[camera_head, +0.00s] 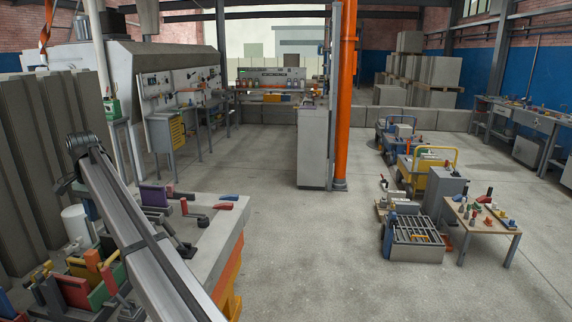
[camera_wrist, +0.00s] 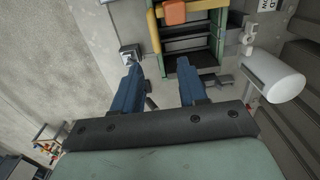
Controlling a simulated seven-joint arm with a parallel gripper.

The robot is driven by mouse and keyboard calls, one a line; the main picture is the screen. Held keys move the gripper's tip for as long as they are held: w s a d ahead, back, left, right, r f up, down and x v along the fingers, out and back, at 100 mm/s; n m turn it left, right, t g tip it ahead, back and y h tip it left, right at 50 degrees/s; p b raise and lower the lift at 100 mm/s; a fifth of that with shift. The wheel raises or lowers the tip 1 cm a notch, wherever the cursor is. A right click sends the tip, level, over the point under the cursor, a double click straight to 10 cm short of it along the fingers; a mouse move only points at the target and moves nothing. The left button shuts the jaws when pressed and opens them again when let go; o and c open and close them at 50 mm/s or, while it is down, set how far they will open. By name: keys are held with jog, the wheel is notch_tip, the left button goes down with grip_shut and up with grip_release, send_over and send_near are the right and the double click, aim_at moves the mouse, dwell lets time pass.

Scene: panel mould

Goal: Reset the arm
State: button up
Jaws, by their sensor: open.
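My gripper (camera_wrist: 157,70) shows in the wrist view with its two blue fingers spread apart. Nothing is between the fingertips. Beyond the fingers is a green-sided rack (camera_wrist: 190,48) with dark slots and an orange block (camera_wrist: 173,12) at its top. The fingers appear apart from the rack, though the gap is hard to judge. In the head view a long grey beam crosses the lower left, and I cannot make out the gripper's fingers there.
In the head view a grey-topped bench (camera_head: 215,235) with coloured tools stands at lower left. A white cylinder (camera_head: 76,224) stands beside it and also shows in the wrist view (camera_wrist: 282,84). An orange column (camera_head: 346,90) rises mid-floor. Open concrete floor (camera_head: 320,255) lies right of the bench.

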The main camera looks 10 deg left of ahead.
jog(key=s+d+f+m+g+h, duration=0.15)
jog(key=d+f+g, duration=0.25)
jog(key=d+f, duration=4.5)
jog(key=s+d+f+g, duration=0.1)
jog(key=s+d+f, duration=0.6)
jog(key=d, duration=0.3)
jog(key=s+d+f, duration=0.7)
jog(key=s+d, duration=0.1)
jog(key=d, duration=0.2)
jog(key=s+d+f, duration=0.2)
jog(key=s+d, duration=0.1)
jog(key=s, duration=0.3)
jog(key=s+d+f+n+g+y, duration=0.1)
jog(key=s+d, duration=0.3)
jog(key=s, duration=0.3)
jog(key=s+d+f, duration=0.2)
jog(key=s+d, duration=0.1)
jog(key=s, duration=0.4)
jog(key=shift+d+f+g, duration=0.15)
jog(key=shift+f+g, duration=0.15)
jog(key=shift+g, duration=0.1)
